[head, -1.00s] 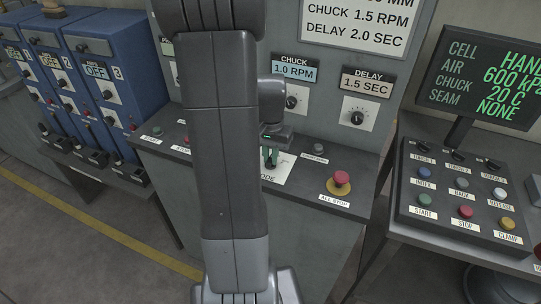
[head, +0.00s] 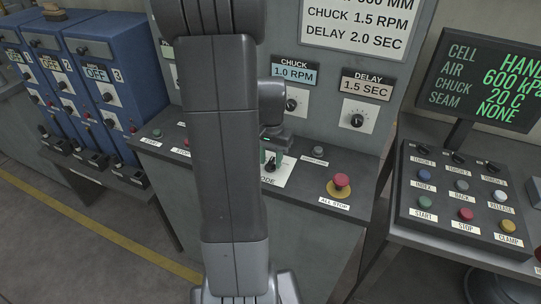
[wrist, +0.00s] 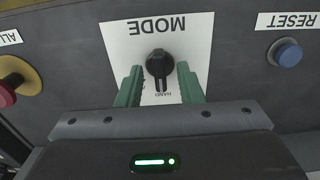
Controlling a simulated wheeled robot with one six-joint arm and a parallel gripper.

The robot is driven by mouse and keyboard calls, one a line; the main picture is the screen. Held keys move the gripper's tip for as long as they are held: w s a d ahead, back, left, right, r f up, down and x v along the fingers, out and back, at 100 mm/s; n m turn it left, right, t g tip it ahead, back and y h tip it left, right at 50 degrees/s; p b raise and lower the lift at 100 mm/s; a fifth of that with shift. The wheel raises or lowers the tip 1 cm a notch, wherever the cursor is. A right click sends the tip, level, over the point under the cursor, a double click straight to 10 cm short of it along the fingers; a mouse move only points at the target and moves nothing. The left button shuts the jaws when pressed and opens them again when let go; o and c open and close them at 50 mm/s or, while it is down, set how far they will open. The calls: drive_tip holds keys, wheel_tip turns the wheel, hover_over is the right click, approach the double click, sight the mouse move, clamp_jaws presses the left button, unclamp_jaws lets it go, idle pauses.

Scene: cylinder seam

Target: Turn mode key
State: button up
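The mode key is a black knob (wrist: 159,65) on a white plate (wrist: 118,42) lettered MODE, upside down in the wrist view. Its handle lies along the picture's vertical, toward the small HAND lettering. My gripper (wrist: 160,68) has its two green fingers apart, one on each side of the knob, with a visible gap on both sides. In the head view my gripper (head: 270,157) is over the mode plate (head: 283,172), and the dark knob (head: 270,166) shows beneath it. My arm hides part of the plate there.
A red all-stop button (head: 341,181) is right of the plate; a blue reset button (wrist: 286,53) is on its other side. Chuck (head: 291,104) and delay (head: 357,120) dials are on the upright panel behind.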

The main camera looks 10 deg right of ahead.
sight(271, 161)
wheel_tip(271, 161, up, 14)
idle(0.5)
drive_tip(key=shift+f, duration=0.1)
wheel_tip(271, 161, down, 14)
drive_tip(key=shift+r, duration=0.1)
idle(0.5)
